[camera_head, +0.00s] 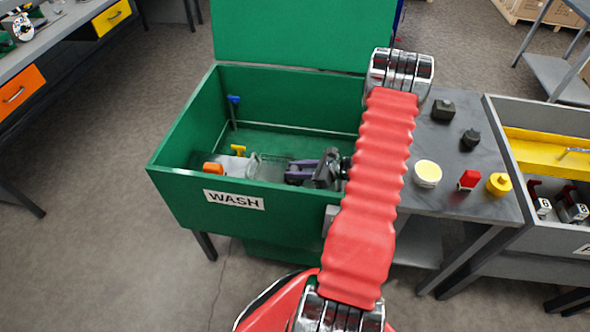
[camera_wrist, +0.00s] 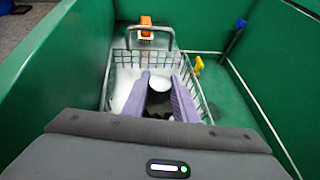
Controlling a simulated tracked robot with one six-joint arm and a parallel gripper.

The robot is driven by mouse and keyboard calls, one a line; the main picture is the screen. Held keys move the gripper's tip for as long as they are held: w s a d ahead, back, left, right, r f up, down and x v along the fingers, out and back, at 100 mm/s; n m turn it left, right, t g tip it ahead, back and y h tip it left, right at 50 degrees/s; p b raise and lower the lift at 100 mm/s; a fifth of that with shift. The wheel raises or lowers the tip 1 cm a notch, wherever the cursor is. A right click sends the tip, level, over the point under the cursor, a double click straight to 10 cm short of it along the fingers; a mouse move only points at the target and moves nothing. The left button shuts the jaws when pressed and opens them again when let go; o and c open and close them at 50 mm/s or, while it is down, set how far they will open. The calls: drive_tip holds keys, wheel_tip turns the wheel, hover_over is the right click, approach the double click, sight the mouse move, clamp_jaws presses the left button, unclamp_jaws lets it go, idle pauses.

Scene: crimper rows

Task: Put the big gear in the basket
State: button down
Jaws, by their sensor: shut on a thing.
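My gripper (camera_head: 290,176) is inside the green wash tub, its purple fingers pointing left. In the wrist view the gripper (camera_wrist: 159,76) is shut on a dark round part (camera_wrist: 160,100), which sits between the fingers. It seems to be the big gear, but its teeth cannot be made out. The wire basket (camera_wrist: 189,62) is in the tub, under and beyond the fingers, with whitish foam or liquid showing inside it. The basket (camera_head: 254,163) is small and partly unclear in the head view. Whether the part touches the basket floor cannot be told.
The green tub (camera_head: 180,150) has high walls and a raised lid behind. An orange brush (camera_wrist: 146,28), a yellow-handled tool (camera_wrist: 198,65) and a blue-handled tool (camera_wrist: 240,24) are around the basket. A grey bench (camera_head: 440,190) with small parts stands right of the tub.

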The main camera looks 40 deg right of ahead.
drive_tip(key=c, duration=1.4)
unclamp_jaws()
drive_tip(key=shift+r, duration=0.1)
drive_tip(key=shift+r, duration=0.45)
drive_tip(key=v, duration=1.2)
